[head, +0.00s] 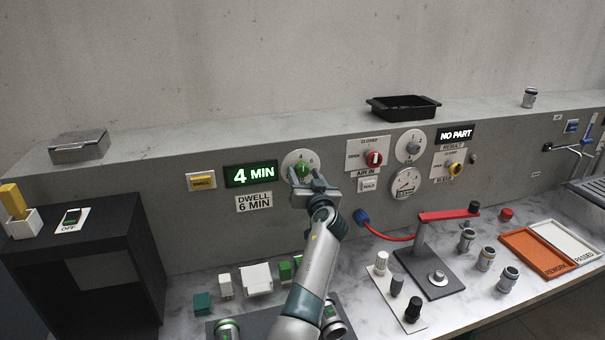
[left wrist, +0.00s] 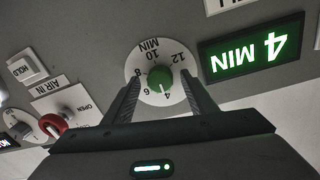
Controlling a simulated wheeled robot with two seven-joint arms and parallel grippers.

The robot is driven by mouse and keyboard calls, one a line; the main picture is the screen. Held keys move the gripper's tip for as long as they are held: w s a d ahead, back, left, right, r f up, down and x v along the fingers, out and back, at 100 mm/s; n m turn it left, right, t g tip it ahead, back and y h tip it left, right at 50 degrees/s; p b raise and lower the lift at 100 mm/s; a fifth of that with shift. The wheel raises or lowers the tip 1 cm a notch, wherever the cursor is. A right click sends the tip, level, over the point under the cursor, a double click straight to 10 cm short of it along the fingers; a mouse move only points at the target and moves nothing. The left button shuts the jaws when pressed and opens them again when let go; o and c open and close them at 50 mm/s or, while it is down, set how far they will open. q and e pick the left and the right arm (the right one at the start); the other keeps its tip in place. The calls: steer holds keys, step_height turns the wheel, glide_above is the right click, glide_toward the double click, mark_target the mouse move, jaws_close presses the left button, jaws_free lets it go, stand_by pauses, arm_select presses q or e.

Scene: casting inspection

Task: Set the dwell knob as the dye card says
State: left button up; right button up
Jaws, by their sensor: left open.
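The dwell knob (head: 302,169) is green and sits on a round white dial on the grey wall panel. In the left wrist view the knob (left wrist: 160,77) has its white pointer line toward the 4 mark. The lit display (head: 251,174) reads 4 MIN. The dye card (head: 254,202) below it reads DWELL 6 MIN. My left gripper (head: 305,184) is in front of the dial, its fingers open on either side of the knob with gaps showing. My right gripper is out of view.
The AIR IN plate with a red knob (head: 374,158) is to the right. A red lever fixture (head: 446,215) and several metal castings stand on the marble bench, near the orange REWORK tray (head: 531,238).

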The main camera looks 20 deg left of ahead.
arm_select(q)
steer(key=shift+c, duration=0.4)
steer(key=c, duration=1)
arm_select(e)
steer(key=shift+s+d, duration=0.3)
arm_select(q)
steer(key=shift+m, duration=0.3)
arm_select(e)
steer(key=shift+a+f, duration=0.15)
